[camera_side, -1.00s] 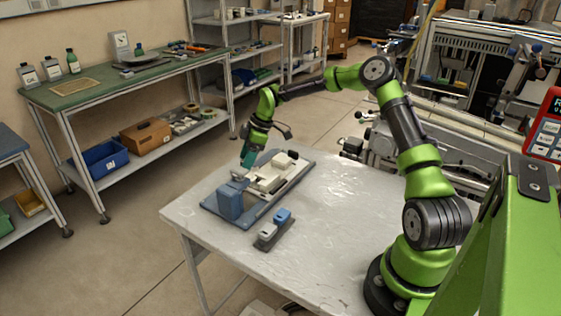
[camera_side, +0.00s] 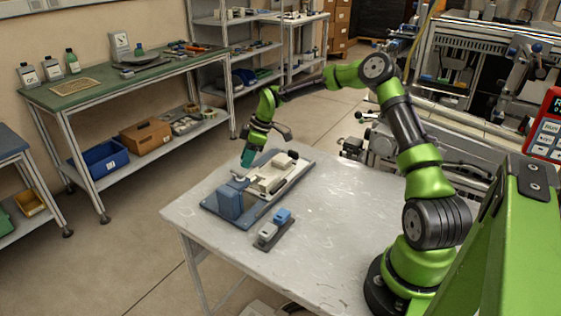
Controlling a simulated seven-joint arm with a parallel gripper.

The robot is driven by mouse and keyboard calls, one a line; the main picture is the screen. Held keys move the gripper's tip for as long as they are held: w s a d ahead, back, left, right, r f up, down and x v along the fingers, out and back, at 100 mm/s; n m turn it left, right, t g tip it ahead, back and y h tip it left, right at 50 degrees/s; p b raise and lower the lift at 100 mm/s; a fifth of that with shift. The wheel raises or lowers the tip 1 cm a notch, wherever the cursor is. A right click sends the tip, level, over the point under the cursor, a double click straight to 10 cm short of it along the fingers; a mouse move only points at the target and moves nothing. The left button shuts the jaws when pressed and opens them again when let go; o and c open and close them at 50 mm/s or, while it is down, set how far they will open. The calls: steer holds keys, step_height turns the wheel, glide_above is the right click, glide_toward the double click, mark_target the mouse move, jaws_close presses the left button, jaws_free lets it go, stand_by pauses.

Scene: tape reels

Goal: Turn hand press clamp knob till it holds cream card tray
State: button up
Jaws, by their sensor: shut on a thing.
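The hand press is a blue block (camera_side: 229,201) on a flat grey-blue base board (camera_side: 262,211) on the table. The cream card tray (camera_side: 272,178) lies on the board, behind and right of the blue block. My gripper (camera_side: 247,159), with teal fingers, points down at the far left side of the board, behind the blue block. It is shut on the clamp knob, which is too small and covered to make out. Whether the clamp touches the tray cannot be told from this view.
A small dark holder (camera_side: 267,241) with a grey-white and a blue block stands in front of the board. The white table (camera_side: 335,225) is clear to the right. A green-topped bench (camera_side: 100,92) stands behind at the left.

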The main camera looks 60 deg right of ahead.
steer(key=m+h, duration=0.1)
steer(key=m, duration=0.2)
steer(key=shift+a+r+m+t, duration=0.1)
steer(key=shift+a+m+t, duration=0.05)
steer(key=shift+m+t, duration=0.25)
steer(key=m+h, duration=0.1)
steer(key=m, duration=0.1)
steer(key=m+h, duration=0.1)
steer(key=m, duration=0.1)
steer(key=shift+a+m, duration=0.2)
steer(key=shift+m, duration=0.1)
steer(key=m+h, duration=0.2)
steer(key=m, duration=0.3)
steer(key=shift+a, duration=0.1)
steer(key=shift+m+g+h, duration=0.3)
steer(key=shift+m+g, duration=0.1)
steer(key=shift+m, duration=0.7)
steer(key=o, duration=1)
steer(key=shift+o, duration=0.2)
steer(key=v, duration=1.6)
steer(key=shift+a+r, duration=0.2)
steer(key=shift+r, duration=0.2)
